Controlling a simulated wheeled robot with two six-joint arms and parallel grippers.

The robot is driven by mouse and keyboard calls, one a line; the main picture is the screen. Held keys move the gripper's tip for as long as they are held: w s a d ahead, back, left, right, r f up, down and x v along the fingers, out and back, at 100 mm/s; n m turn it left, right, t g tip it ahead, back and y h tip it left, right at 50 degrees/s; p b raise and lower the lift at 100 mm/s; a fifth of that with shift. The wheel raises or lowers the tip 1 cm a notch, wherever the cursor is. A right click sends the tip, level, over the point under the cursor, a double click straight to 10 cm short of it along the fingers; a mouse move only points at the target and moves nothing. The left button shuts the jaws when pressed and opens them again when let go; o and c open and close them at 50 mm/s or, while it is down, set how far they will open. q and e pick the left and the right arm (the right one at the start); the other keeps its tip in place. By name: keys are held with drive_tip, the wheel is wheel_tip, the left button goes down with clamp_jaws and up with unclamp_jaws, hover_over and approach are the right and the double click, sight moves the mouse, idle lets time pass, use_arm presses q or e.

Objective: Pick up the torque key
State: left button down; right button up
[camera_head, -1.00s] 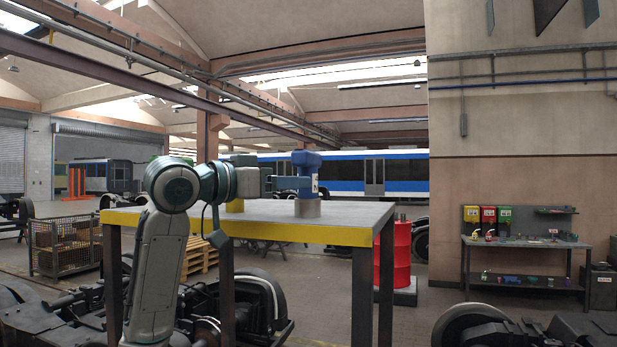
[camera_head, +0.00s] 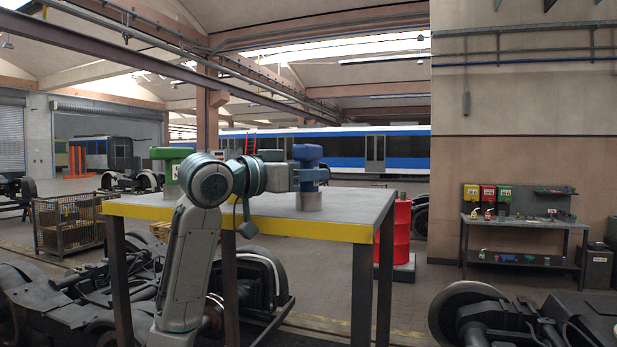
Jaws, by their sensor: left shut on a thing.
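A blue torque key (camera_head: 307,153) with a grey cylindrical foot stands upright on the grey table (camera_head: 345,203) with a yellow front edge. My left gripper (camera_head: 308,177) reaches across from the left and is shut on the blue torque key at mid-height. The foot appears to rest on the tabletop. A similar green tool (camera_head: 160,154) stands further left on the table, partly hidden behind my left arm. My right gripper is not in view.
A red barrel (camera_head: 397,230) stands right of the table. Dark bogie parts lie at the lower left and lower right (camera_head: 500,318). A workbench (camera_head: 520,221) with coloured bins stands at the right wall. The table's right part is clear.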

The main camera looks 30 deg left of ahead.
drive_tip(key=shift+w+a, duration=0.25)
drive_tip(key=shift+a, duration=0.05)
use_arm(q)
drive_tip(key=shift+r, duration=0.15)
